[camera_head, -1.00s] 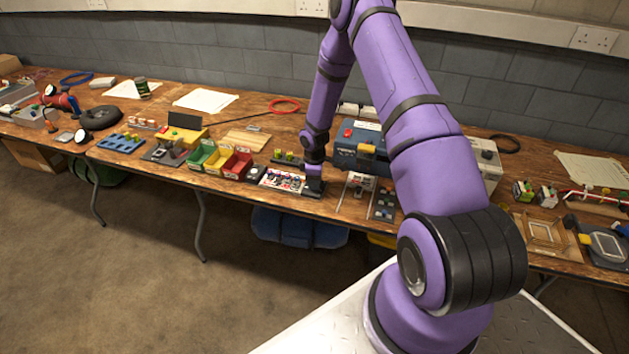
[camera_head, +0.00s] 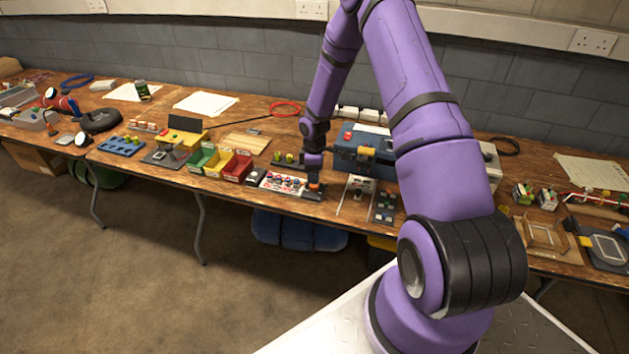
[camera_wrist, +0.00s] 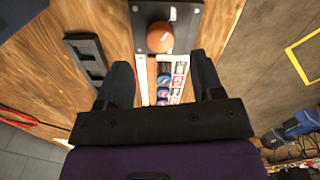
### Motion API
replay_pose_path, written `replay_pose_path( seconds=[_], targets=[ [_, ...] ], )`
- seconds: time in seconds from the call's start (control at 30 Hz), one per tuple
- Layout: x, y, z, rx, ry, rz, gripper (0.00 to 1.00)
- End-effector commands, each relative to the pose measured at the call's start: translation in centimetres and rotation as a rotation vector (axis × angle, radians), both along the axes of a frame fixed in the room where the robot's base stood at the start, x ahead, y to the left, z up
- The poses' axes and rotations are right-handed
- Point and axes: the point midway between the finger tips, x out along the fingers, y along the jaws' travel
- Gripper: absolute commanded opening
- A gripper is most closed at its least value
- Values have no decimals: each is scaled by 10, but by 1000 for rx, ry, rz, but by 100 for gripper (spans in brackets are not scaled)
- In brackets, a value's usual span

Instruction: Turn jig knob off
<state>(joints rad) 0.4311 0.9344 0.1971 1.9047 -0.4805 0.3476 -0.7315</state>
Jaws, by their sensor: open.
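The jig knob seems to be the round orange-brown knob (camera_wrist: 160,37) on a dark plate (camera_wrist: 188,14) in the wrist view. It also shows as a small orange spot in the head view (camera_head: 314,187), at the front of the table just below my gripper (camera_head: 314,172). In the wrist view my gripper (camera_wrist: 161,64) is open and empty, its two dark fingers wide apart. The knob lies beyond the fingertips, roughly centred between them, and appears untouched. Any mark on the knob showing its setting is too small to tell.
A white tray (camera_head: 264,181) with several red and blue parts sits left of the plate. A blue toolbox (camera_head: 345,160) stands behind to the right. A white board (camera_head: 345,204) and a dark tray (camera_head: 385,217) lie right. Red and green bins (camera_head: 237,167) stand left.

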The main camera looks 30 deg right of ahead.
Motion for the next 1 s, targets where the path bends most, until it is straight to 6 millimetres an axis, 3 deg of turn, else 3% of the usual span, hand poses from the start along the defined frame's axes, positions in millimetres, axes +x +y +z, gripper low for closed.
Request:
replay_pose_path(
  seconds=[0.1,0.33,1.0],
  targets=[
    [1,-1,23,-1,-3,-1,61],
    [0,0,50,0,0,-1,61],
    [0,0,56,0,0,-1,61]
  ],
)
